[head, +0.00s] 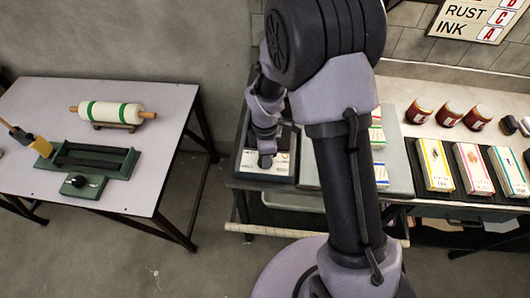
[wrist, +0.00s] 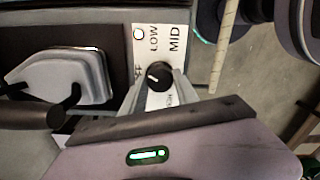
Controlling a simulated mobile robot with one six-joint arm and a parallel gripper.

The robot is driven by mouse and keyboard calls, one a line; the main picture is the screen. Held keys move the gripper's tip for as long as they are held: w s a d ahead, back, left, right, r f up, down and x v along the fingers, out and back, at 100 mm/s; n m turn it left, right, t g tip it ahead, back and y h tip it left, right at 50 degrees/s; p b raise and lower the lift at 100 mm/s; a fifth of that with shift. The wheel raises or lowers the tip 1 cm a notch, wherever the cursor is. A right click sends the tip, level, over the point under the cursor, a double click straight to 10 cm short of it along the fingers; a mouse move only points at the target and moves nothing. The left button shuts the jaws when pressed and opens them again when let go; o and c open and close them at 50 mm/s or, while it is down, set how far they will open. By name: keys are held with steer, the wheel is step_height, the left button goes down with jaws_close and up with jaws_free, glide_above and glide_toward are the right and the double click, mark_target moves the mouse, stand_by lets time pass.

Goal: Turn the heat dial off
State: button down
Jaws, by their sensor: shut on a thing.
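The heat dial (wrist: 160,76) is a small round black knob on a white label plate (wrist: 176,22) in the wrist view. The plate reads LOW and MID, with a partly hidden OFF at left and a partly covered HIGH below. A small pale mark shows on the knob's left side; its exact setting is hard to read. My gripper (wrist: 163,84) has its grey fingers closed around the knob. In the head view my gripper (head: 266,160) is down at the pale panel (head: 251,162) of a dark unit, and the knob is hidden there.
A grey metal handle-like part (wrist: 62,80) lies left of the dial. In the head view, coloured boxes (head: 435,165) and red-brown jars (head: 419,111) stand on the right counter. A separate left table (head: 60,105) holds a rolling pin (head: 112,113) and a green tray (head: 88,160).

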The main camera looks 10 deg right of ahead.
steer(key=n+p, duration=0.2)
steer(key=n, duration=0.3)
steer(key=shift+n, duration=0.6)
steer(key=c, duration=0.9)
jaws_free()
step_height(320, 180, up, 18)
steer(key=p, duration=0.4)
steer(key=shift+f, duration=0.25)
